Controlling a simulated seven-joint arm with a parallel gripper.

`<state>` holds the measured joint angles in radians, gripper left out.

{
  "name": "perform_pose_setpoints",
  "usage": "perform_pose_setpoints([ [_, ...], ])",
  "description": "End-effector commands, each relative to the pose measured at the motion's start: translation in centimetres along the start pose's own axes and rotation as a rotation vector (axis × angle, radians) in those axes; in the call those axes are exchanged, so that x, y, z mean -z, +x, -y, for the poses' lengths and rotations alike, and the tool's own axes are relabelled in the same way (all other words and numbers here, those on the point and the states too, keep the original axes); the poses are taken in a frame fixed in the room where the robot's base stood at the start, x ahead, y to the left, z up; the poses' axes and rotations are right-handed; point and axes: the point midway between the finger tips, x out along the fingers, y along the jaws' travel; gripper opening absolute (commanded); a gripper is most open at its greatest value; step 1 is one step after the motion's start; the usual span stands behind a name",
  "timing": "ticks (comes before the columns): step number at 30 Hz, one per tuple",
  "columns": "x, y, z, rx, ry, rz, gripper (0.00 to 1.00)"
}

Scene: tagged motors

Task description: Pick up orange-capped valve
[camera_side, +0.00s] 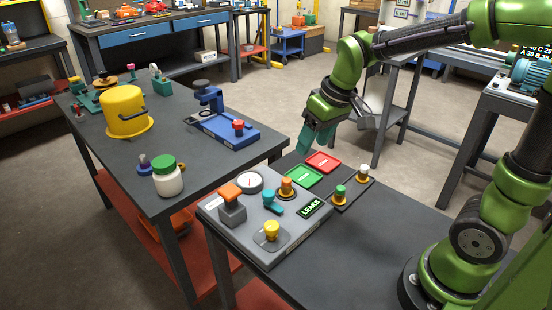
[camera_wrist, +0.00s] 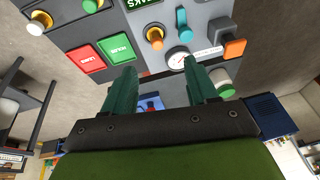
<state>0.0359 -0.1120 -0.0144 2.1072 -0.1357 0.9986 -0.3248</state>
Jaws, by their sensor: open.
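The orange-capped valve (camera_side: 286,187) stands upright on the grey test panel (camera_side: 262,247), with a brass-coloured body. It also shows in the wrist view (camera_wrist: 156,38), up from the gap between my fingertips. My gripper (camera_side: 315,142) is in the air behind the red and green pads, apart from the valve. In the wrist view my gripper (camera_wrist: 158,78) has its two teal fingers spread with nothing between them.
The panel carries a teal handle (camera_side: 272,201), gauge (camera_side: 250,181), yellow-capped valve (camera_side: 271,231) and orange-topped block (camera_side: 231,200). Green pad (camera_side: 303,176), red pad (camera_side: 323,162), green-capped valve (camera_side: 340,196) and white-capped valve (camera_side: 362,174) stand close by. The bench's front right is clear.

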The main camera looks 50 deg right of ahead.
Motion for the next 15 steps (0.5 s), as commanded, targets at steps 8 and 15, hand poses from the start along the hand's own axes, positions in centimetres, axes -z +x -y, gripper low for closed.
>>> perform_pose_setpoints([
  [8,3.2,1.0,-0.9,-0.032,-0.257,0.038,0.58],
  [15,3.0,5.3,-1.0,-0.03,-0.266,0.044,0.58],
])
